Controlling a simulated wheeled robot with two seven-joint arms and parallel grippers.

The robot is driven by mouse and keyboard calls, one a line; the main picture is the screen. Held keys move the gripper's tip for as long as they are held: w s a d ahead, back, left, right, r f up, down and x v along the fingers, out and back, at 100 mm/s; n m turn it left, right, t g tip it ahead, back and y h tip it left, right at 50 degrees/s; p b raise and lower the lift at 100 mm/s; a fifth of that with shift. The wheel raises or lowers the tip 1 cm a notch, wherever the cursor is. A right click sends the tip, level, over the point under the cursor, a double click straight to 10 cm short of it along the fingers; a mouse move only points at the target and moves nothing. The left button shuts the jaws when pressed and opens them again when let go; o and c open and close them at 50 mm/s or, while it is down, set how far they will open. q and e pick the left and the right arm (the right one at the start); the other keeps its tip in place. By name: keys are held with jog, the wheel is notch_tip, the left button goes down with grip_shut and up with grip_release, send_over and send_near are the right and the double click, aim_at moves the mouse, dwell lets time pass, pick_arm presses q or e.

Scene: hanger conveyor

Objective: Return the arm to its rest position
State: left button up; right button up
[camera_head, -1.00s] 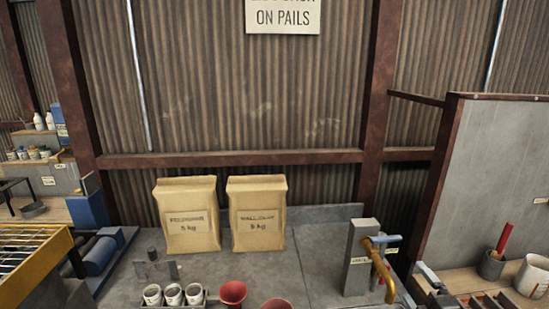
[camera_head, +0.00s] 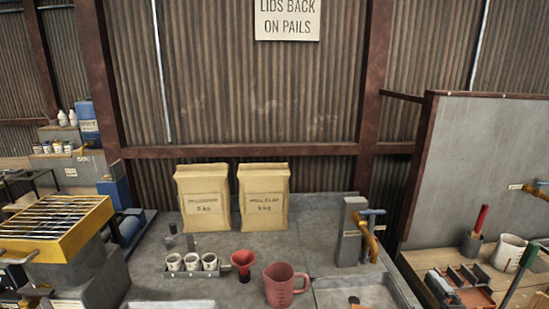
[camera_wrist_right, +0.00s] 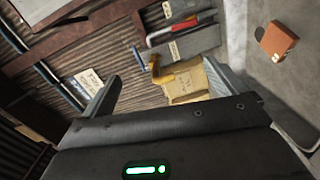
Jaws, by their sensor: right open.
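My right gripper (camera_wrist_right: 162,72) shows in the right wrist view, its two fingers apart with nothing held between them. Beyond the fingers, that view is tilted and shows a tan paper bag (camera_wrist_right: 188,80) and a yellow tap (camera_wrist_right: 160,74). I cannot make out the right gripper or its arm clearly in the head view. My left gripper is in neither view.
The bench holds two paper bags (camera_head: 203,200), several white cups (camera_head: 190,263), a red funnel (camera_head: 243,263), a pink jug (camera_head: 283,286) and a yellow tap (camera_head: 369,246). A yellow-framed grate (camera_head: 58,230) stands left. A grey partition (camera_head: 500,150) stands right.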

jog(key=s+a+f+m+g, duration=0.4)
jog(key=a+f, duration=0.2)
jog(key=f, duration=0.2)
jog(key=s+a+f+m+g, duration=0.2)
jog(key=s+f+m+g, duration=0.15)
jog(key=s, duration=0.55)
jog(key=s+a+f+m+g, duration=0.3)
jog(key=s+m, duration=0.1)
jog(key=s, duration=0.4)
jog(key=s+a+f+m+g, duration=0.2)
jog(key=s+f+m+g, duration=0.15)
jog(key=s, duration=0.55)
notch_tip(320, 180, down, 29)
jog(key=g+b, duration=0.1)
jog(key=b, duration=0.4)
pick_arm(q)
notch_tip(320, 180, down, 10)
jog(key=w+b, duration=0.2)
jog(key=b, duration=0.3)
pick_arm(e)
jog(key=s+d+f+g, duration=0.1)
jog(key=s+d+f, duration=0.1)
jog(key=s+f, duration=1.5)
notch_tip(320, 180, down, 5)
jog(key=shift+s+r+n, duration=0.2)
jog(key=shift+s+n, duration=0.1)
jog(key=shift+n, duration=0.1)
